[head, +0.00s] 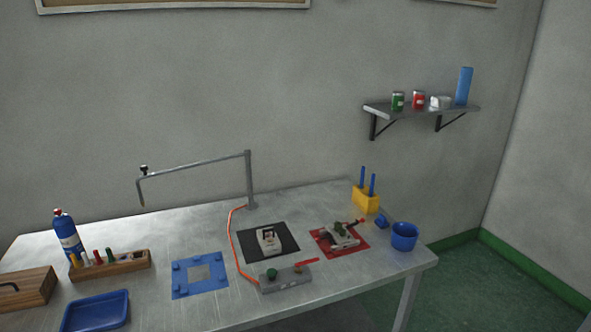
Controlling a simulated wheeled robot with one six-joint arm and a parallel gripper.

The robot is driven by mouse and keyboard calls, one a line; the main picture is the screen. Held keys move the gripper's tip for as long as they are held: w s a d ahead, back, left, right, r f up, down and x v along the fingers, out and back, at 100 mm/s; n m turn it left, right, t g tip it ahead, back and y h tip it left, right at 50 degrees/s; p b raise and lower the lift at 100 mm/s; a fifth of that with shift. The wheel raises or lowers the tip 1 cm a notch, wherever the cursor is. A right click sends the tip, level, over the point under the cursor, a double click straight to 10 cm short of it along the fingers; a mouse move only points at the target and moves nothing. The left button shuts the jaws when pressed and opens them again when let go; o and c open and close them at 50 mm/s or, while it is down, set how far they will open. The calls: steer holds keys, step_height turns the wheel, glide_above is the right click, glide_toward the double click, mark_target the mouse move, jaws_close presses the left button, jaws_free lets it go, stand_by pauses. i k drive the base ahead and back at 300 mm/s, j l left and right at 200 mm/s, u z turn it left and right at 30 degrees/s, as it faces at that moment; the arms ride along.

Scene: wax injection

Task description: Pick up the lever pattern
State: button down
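No part shows up clearly as the lever pattern at this size. A pale block (266,243) with a dark recess and a small red detail lies on the black mat (286,239) in the middle of the table. A grey-white block (342,235) with dark green and red parts sits on the red mat (358,250) to its right. Whether either holds the pattern, I cannot tell. A grey base (287,282) with a green knob (272,274) and a red handle (307,262) stands in front of them. My gripper is not in view.
A blue frame plate (183,290), blue tray (96,312), wooden rack (127,263) and blue bottle (67,234) occupy the left. A metal arm stand (249,180) rises behind; an orange hose (236,250) runs from it. A yellow holder (367,198) and blue cup (404,237) stand right.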

mark_target(338, 227)
steer(key=i+l+u, duration=0.15)
steer(key=i+u, duration=0.2)
steer(key=i+l+u, duration=0.25)
steer(key=i+u, duration=0.15)
steer(key=i+l+u, duration=0.35)
steer(key=i, duration=0.05)
